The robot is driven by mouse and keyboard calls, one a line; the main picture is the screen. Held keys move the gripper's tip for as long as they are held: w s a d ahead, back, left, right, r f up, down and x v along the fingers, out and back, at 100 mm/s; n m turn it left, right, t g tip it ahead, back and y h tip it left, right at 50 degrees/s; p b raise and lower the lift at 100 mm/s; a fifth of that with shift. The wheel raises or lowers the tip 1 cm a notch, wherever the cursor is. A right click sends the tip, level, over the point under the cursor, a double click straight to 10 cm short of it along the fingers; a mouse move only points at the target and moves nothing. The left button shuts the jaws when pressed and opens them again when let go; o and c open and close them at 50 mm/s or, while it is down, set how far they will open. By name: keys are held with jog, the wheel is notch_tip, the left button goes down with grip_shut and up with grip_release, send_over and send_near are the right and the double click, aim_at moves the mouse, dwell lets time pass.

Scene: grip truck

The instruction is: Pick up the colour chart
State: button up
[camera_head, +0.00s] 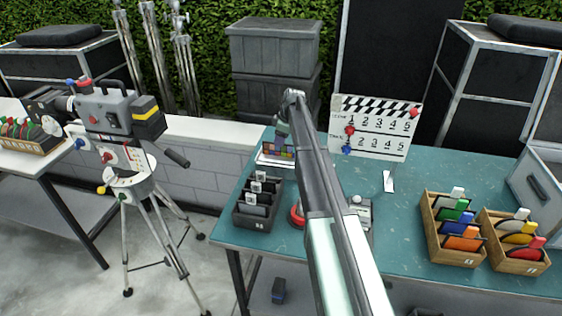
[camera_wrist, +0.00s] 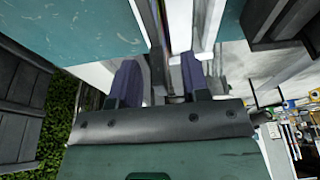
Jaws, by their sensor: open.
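The colour chart (camera_head: 277,151) is a small dark panel with rows of coloured patches, at the back left of the teal table. It leans on a white stand (camera_head: 268,161). My gripper (camera_head: 283,136) is just above and behind the chart's upper edge, and my arm hides part of the area to its right. In the wrist view, my gripper (camera_wrist: 158,72) has its two dark fingers apart, with a narrow, edge-on panel and white strips beyond the gap. I cannot tell whether either finger touches the chart.
A dark divided box (camera_head: 256,205) stands in front of the chart. A clapperboard (camera_head: 376,127) stands right of my arm. Two wooden boxes (camera_head: 455,245) of coloured pieces are at the right. A film camera on a tripod (camera_head: 120,118) is left of the teal table (camera_head: 400,235).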

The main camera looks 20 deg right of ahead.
jog(key=shift+x, duration=0.85)
jog(key=shift+r, duration=0.2)
grip_shut()
jog(key=shift+r, duration=0.1)
